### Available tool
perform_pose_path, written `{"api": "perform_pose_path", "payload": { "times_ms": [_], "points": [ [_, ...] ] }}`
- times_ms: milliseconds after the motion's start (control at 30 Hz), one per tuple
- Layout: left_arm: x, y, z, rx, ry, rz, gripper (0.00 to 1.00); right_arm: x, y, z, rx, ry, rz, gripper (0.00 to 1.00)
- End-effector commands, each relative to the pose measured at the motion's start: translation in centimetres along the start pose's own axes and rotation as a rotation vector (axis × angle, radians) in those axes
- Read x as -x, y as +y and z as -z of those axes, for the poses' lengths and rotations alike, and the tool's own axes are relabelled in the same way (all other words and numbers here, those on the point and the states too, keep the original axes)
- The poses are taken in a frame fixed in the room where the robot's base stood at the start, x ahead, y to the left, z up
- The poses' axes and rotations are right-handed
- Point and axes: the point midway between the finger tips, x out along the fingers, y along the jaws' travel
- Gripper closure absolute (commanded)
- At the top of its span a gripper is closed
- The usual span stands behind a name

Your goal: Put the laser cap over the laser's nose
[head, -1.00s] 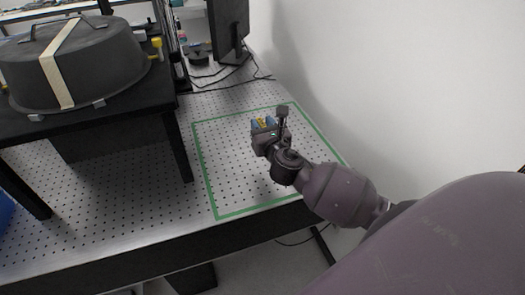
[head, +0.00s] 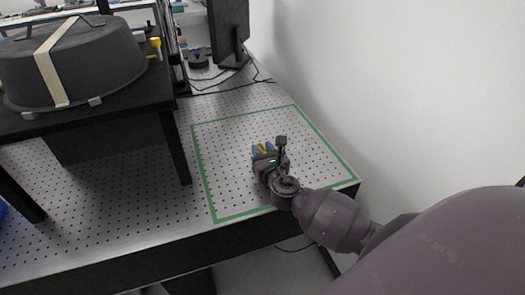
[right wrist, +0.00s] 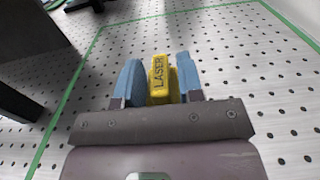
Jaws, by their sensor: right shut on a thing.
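The yellow laser cap (right wrist: 159,78), marked LASER, is held between the blue fingertips of my right gripper (right wrist: 160,84) in the right wrist view. In the head view the same gripper (head: 263,149) is above the perforated table, inside the green outline, with a bit of the yellow cap (head: 263,148) showing between its fingers. I cannot make out the laser's nose for certain. My left gripper is not in view.
A green outline (head: 204,180) marks a mostly bare area of the perforated table (head: 110,205). A black stand (head: 181,145) to the left carries a grey domed cover (head: 100,65). A monitor (head: 228,35) and cables are behind; a white wall (head: 400,90) is at right.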

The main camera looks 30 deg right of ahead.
Motion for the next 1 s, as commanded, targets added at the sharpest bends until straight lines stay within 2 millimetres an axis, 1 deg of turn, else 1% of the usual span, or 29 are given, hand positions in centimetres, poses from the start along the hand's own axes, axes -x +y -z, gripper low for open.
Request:
{"api": "perform_pose_path", "payload": {
  "times_ms": [167,200,333,567,700,867,1000],
  "points": [
    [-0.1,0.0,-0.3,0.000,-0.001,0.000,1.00,0.0,0.0,0.4,0.000,0.000,0.000,0.92],
    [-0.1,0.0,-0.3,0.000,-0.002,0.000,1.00,0.0,0.0,0.3,0.000,0.000,0.000,0.59],
    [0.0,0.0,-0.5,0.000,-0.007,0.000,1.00,0.0,0.0,0.2,0.000,0.000,0.000,0.40],
    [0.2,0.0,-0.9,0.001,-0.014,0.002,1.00,0.0,0.0,0.2,0.000,0.000,0.000,0.40],
    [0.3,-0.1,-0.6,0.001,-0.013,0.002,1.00,0.1,0.0,-0.2,0.000,-0.001,0.000,0.40],
    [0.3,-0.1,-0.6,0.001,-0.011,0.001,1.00,2.2,0.0,0.1,0.000,0.001,0.000,0.40],
    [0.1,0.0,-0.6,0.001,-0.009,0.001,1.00,5.0,0.0,0.1,0.000,0.002,0.000,0.40]
  ]
}}
